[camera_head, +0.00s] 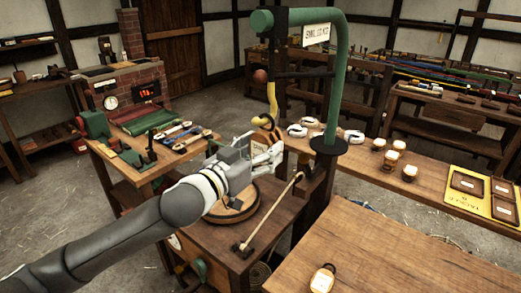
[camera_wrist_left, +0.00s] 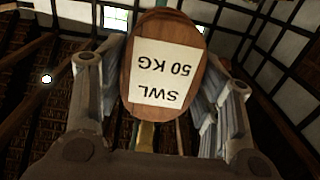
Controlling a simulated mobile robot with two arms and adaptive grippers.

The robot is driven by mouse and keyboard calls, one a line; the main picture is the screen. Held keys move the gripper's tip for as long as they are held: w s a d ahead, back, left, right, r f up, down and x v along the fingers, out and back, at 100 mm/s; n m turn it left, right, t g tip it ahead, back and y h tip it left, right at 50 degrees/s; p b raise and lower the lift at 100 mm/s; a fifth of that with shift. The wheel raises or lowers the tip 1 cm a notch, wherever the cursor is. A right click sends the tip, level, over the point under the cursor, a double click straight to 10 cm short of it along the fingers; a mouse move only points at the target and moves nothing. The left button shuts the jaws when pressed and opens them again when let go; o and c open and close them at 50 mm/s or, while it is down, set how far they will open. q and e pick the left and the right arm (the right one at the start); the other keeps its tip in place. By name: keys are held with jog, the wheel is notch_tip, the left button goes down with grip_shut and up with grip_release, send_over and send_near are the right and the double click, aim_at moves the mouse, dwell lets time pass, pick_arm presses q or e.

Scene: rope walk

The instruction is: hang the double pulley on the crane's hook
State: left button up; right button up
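The double pulley (camera_wrist_left: 190,50) is a wooden block with a white "SWL 50 KG" label, upside down in the left wrist view. In the head view part of the pulley (camera_head: 258,142) shows beyond my left gripper (camera_head: 266,154), whose fingers are around it and appear shut on it. The crane (camera_head: 335,85) is a green bent post. Its yellow hook (camera_head: 273,100) hangs from the arm, with its lower curve just above the pulley. The pulley and hook look very close; I cannot tell whether they touch. My right gripper is not in view.
A round wooden disc (camera_head: 236,211) and a slanted lever (camera_head: 268,212) are on the bench below. Several white-topped items (camera_head: 378,143) stand to the right. A labelled wooden piece (camera_head: 322,279) lies on the front table, which is otherwise clear. A brick stove (camera_head: 125,80) stands back left.

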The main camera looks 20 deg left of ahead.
pick_arm(q)
jog(key=o, duration=0.4)
jog(key=shift+c, duration=0.2)
jog(key=shift+f, duration=0.15)
jog(key=v, duration=0.7)
jog(key=shift+s, duration=0.25)
